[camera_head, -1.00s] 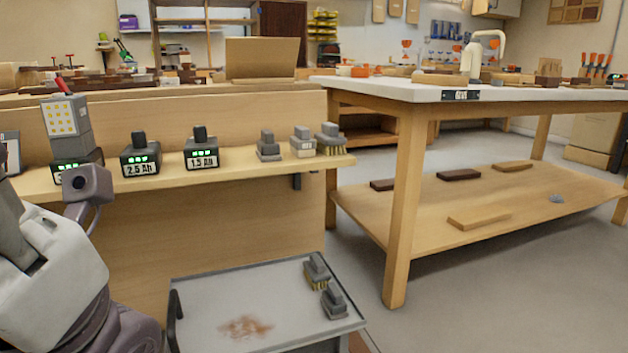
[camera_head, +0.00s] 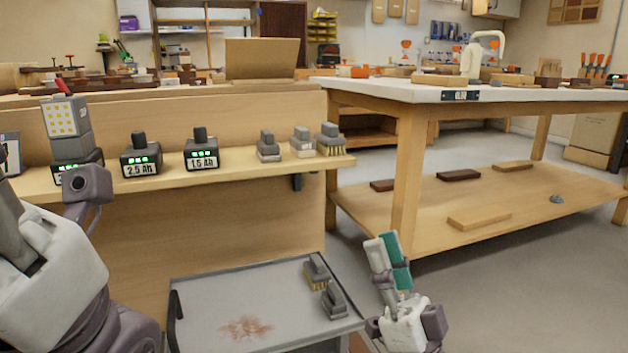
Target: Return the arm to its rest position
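My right gripper (camera_head: 388,258) points up at the lower middle, to the right of the grey-topped cart. Its end shows a pale grey part and a teal part side by side. I cannot tell whether these are its fingers or something between them, or whether it is open or shut. My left arm (camera_head: 50,265) fills the lower left, in front of the shelf. The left gripper itself is not in view.
The wooden shelf (camera_head: 230,178) holds battery packs (camera_head: 201,152) and several blocks or brushes. A white-topped workbench (camera_head: 400,92) stands right. Grey floor (camera_head: 480,300) is clear right of my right gripper.

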